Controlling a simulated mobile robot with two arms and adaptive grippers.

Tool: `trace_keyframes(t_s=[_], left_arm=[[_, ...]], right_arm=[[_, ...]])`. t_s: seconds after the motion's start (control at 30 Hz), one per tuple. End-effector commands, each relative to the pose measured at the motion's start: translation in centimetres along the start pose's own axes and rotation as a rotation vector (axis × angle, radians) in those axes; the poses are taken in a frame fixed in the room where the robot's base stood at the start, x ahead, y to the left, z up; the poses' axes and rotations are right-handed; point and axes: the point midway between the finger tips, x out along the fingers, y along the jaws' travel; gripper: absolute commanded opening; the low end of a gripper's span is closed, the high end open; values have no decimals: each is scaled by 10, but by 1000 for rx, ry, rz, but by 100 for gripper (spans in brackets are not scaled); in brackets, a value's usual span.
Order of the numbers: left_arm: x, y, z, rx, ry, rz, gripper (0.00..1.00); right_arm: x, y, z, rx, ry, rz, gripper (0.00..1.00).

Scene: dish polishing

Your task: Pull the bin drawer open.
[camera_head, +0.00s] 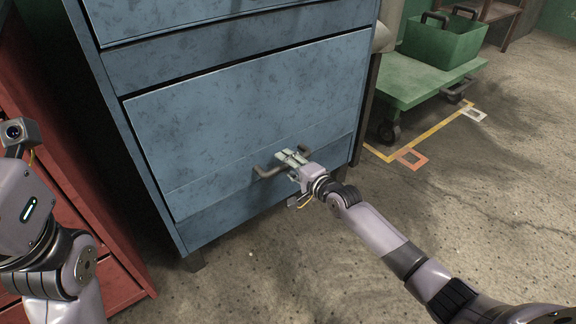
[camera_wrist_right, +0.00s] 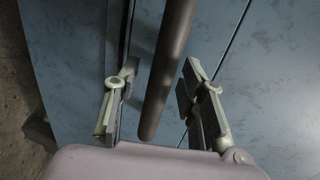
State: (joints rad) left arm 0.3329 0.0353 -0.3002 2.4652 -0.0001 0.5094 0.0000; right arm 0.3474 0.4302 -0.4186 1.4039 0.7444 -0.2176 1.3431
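The bin drawer (camera_head: 225,125) is the large blue front low on the blue cabinet, and it looks shut. Its dark bar handle (camera_head: 267,172) is near the drawer's lower edge. My right gripper (camera_head: 290,156) is at the handle and hides its right part. In the right wrist view, the handle bar (camera_wrist_right: 168,65) runs between the two fingers of my right gripper (camera_wrist_right: 158,98). The fingers are apart, with a gap on either side of the bar. My left arm shows at the left edge of the head view, but its gripper fingers do not show.
A red cabinet (camera_head: 75,195) stands close on the left of the blue cabinet. A green cart (camera_head: 425,82) with a green crate (camera_head: 443,40) stands at the right, by yellow and orange floor marks (camera_head: 412,158). The concrete floor (camera_head: 240,270) before the drawer is clear.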

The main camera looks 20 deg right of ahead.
Motion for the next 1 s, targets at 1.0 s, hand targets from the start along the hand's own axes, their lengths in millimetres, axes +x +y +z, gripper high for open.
trace_keyframes(t_s=[1.0], left_arm=[[0,0,0,-1,0,0,40]], right_arm=[[0,1,0,0,0,1,0]])
